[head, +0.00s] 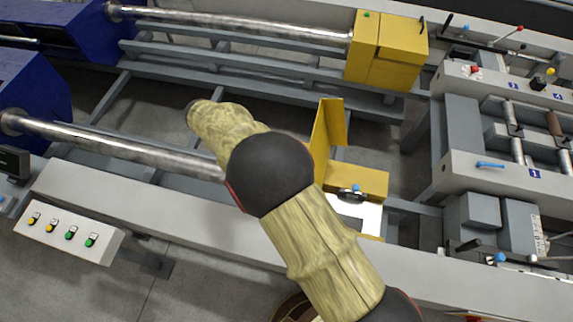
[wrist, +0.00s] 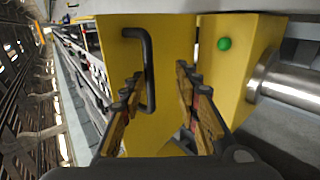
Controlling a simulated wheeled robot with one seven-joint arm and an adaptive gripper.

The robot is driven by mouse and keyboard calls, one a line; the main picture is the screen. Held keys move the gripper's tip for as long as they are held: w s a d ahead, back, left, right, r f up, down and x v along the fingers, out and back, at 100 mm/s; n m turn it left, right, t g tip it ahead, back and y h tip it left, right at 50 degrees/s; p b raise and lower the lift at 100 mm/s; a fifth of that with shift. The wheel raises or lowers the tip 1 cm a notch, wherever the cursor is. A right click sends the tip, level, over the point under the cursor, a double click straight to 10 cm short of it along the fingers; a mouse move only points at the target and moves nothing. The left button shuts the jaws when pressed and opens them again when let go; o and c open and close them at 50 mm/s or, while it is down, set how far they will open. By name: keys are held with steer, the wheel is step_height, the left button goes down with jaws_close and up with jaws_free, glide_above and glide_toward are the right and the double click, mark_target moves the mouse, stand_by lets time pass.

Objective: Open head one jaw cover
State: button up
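In the head view, the far yellow jaw cover (head: 388,48) is closed, with a green knob (head: 367,14) and a black handle (head: 423,25) on it. The nearer yellow cover (head: 327,130) stands raised above its yellow housing, which has a blue knob (head: 356,188). In the wrist view, my gripper (wrist: 158,80) is open, its two fingers apart. A black handle (wrist: 149,70) on a yellow cover (wrist: 170,115) shows between them, closer to the left finger. I cannot tell if it touches. A green knob (wrist: 224,43) is on the yellow part to the right.
Long steel bars (head: 120,150) run left from the yellow housings to blue machines (head: 30,95). A grey panel marked 1 (head: 500,180) stands at the right. A button box (head: 75,225) is at the lower left. In the wrist view, a steel bar (wrist: 290,85) is at the right.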

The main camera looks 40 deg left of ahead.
steer(key=v, duration=1)
steer(key=shift+r, duration=0.35)
steer(key=shift+w, duration=0.1)
steer(key=w+d+r+g+y+b, duration=0.1)
steer(key=w+d+r, duration=0.35)
steer(key=d, duration=0.25)
steer(key=w+d+r+m+g+y+b, duration=0.1)
steer(key=w+d+r+y, duration=0.15)
steer(key=w+d, duration=0.35)
steer(key=w+d+r+g+y, duration=0.1)
steer(key=w+d+r, duration=0.35)
steer(key=d, duration=0.35)
steer(key=d+r+m+y+b, duration=0.2)
steer(key=d+r+y, duration=0.15)
steer(key=d, duration=1.45)
steer(key=s+d+f+m+t+b, duration=0.1)
steer(key=s+d+f+t, duration=0.1)
steer(key=s+d, duration=0.4)
steer(key=s+d+f+m+t+y+b, duration=0.1)
steer(key=s+d+t, duration=0.1)
steer(key=s+d, duration=0.4)
steer(key=d, duration=0.4)
steer(key=shift+s+d+f, duration=0.35)
steer(key=shift+f, duration=0.05)
